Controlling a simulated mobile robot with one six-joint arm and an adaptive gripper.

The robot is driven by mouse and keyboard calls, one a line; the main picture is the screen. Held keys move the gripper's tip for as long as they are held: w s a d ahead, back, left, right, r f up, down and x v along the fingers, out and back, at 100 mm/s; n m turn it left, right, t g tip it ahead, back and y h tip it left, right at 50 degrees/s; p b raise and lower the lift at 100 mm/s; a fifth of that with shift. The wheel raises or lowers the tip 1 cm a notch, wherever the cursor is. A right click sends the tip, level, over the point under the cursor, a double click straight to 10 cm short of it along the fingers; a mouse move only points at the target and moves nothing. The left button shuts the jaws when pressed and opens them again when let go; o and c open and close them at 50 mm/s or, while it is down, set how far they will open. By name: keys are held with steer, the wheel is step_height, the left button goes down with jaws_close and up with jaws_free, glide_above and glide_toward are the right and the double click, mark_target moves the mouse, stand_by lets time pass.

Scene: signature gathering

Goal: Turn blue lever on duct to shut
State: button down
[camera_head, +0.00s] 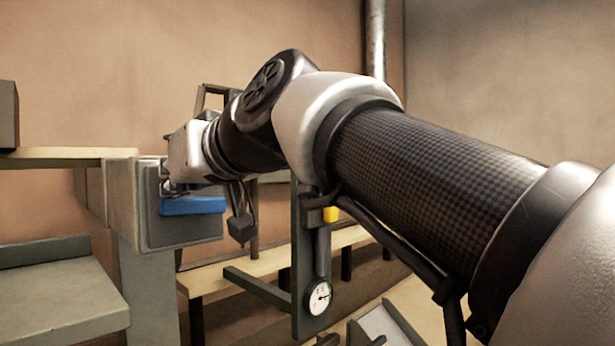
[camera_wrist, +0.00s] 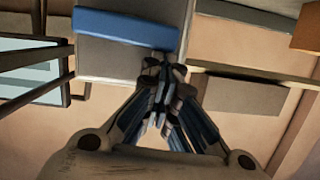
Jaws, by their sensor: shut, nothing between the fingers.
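The blue lever (camera_head: 192,206) lies about level across the face of a grey plate (camera_head: 182,235) on the end of the grey duct (camera_head: 124,200). In the wrist view the lever (camera_wrist: 125,28) is a blue bar across the upper left. My gripper (camera_head: 167,186) is at the plate, by the left end of the lever in the head view. In the wrist view my gripper (camera_wrist: 163,65) is shut and empty, with its fingertips close to the bar's right end. I cannot tell whether they touch it. The lever's pivot is hidden.
A grey upright panel with a round gauge (camera_head: 319,298) and a yellow part (camera_head: 331,214) stands right of the duct, below my arm. A wooden bench (camera_head: 215,278) runs behind. A grey tray-like surface (camera_head: 50,295) is at the lower left. A metal pipe (camera_head: 375,40) runs up the wall.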

stand_by(0.4)
steer(key=s+d+r+p, duration=0.2)
steer(key=s+d+r, duration=0.4)
steer(key=d, duration=0.1)
steer(key=shift+d+r, duration=0.2)
steer(key=shift+d, duration=0.15)
stand_by(0.4)
